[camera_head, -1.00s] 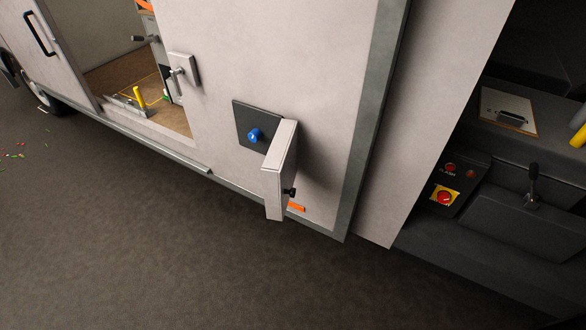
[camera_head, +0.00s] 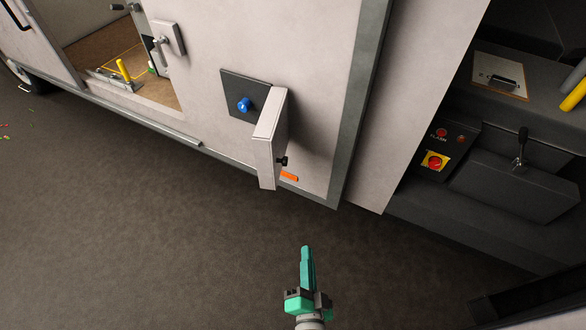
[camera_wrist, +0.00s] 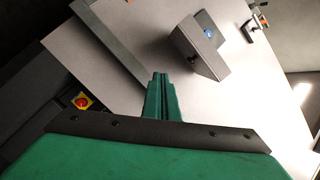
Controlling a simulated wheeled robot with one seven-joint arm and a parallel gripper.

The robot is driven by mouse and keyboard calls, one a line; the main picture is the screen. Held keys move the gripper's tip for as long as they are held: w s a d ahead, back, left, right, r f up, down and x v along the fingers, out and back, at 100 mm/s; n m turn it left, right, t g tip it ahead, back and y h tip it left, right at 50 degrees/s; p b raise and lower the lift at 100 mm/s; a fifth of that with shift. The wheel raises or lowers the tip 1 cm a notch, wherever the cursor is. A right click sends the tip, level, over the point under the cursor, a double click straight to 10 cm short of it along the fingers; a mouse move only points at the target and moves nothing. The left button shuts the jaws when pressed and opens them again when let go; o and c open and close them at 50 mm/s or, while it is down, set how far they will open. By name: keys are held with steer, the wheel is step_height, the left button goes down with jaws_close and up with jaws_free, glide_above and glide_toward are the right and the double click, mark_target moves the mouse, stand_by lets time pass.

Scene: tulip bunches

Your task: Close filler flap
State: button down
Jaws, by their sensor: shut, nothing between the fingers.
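The filler flap (camera_head: 268,142) is a pale panel that stands open, sticking out from the van's side on its right-hand edge. A small black knob (camera_head: 282,161) is on the flap. Left of the flap is the dark square recess (camera_head: 236,89) with a blue cap (camera_head: 244,104). My green gripper (camera_head: 306,252) is shut and empty, below and to the right of the flap, apart from it. In the wrist view the gripper (camera_wrist: 162,80) points toward the van, and the flap (camera_wrist: 197,55) shows up and right of the fingertips, with the blue cap (camera_wrist: 208,33) partly behind it.
An open doorway is at upper left. At right are the dark cab, a red button (camera_head: 434,161) and a lever (camera_head: 520,150). The floor in front is clear.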

steer(key=w+d+r+m+t+y, duration=0.1)
steer(key=w+r+m, duration=0.2)
steer(key=w, duration=0.4)
steer(key=w+d+r+m, duration=0.1)
steer(key=w+r+m, duration=0.25)
steer(key=w, duration=0.35)
steer(key=w+a, duration=0.4)
steer(key=w, duration=0.7)
steer(key=shift+a+f, duration=0.2)
steer(key=shift+a, duration=0.1)
steer(key=shift+w, duration=0.1)
